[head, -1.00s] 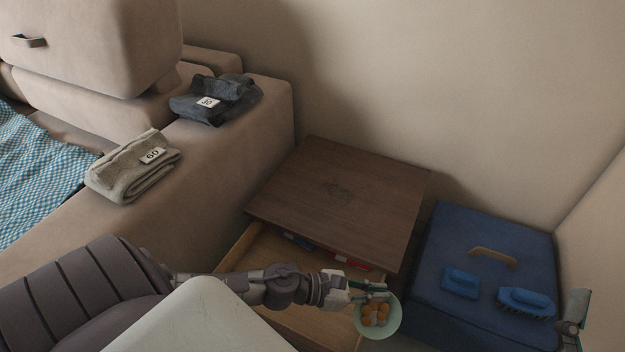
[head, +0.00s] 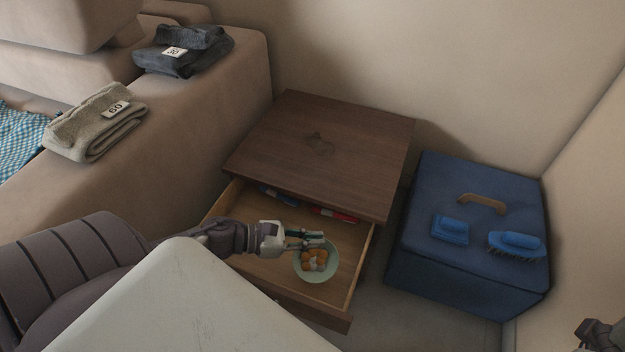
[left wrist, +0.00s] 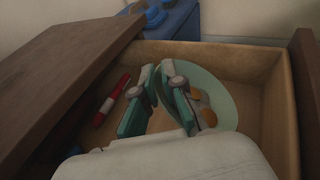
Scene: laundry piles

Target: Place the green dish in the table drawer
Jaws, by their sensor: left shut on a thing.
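The green dish (head: 301,272) holds several small orange and pale pieces. It also shows in the left wrist view (left wrist: 228,92). My left gripper (head: 318,240) is shut on the dish's rim, on its far side in the head view. In the left wrist view the two fingers (left wrist: 160,82) are beside the dish and cover part of it. The wooden table (head: 335,140) has its drawer (head: 357,268) pulled open. The dish is within the drawer's outline; I cannot tell whether it touches the drawer floor. My right gripper's fingers are not visible.
A red marker-like item (head: 334,214) and a blue one (head: 279,196) lie at the drawer's back. A sofa with folded cloths (head: 98,122) is at left. Part of my right arm shows bottom right.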

